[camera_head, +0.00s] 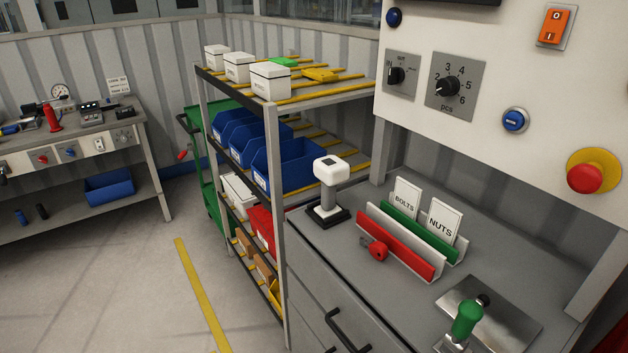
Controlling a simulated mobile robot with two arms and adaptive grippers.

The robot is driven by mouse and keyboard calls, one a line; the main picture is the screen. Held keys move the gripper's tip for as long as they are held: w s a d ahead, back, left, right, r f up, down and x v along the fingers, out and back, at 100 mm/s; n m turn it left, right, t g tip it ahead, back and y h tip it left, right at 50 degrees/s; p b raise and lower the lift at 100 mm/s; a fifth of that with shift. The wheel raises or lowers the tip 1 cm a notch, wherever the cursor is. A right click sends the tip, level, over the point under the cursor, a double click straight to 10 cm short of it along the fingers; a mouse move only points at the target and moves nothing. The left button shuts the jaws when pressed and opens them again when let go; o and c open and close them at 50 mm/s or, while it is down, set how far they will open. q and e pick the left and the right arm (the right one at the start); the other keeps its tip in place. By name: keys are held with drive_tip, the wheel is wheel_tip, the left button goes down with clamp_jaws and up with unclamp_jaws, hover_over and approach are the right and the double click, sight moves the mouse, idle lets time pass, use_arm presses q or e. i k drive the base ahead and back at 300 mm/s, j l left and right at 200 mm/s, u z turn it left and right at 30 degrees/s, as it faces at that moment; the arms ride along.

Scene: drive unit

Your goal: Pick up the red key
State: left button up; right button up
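A small red object that looks like the red key (377,251) is at the left front of the red card rack (407,252) on the grey workbench. It has a rounded head and appears to touch or lie just beside the rack's front; I cannot tell which. Neither of my grippers is in view.
A black-based post with a white head (331,179) stands left of the rack. A green-handled lever (466,320) on a metal plate is at the front right. BOLTS (405,199) and NUTS (443,221) cards stand in the rack. A shelf (330,94) with bins adjoins the bench.

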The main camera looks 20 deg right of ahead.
sight(378, 250)
drive_tip(key=i+j+z, duration=0.1)
drive_tip(key=z, duration=0.9)
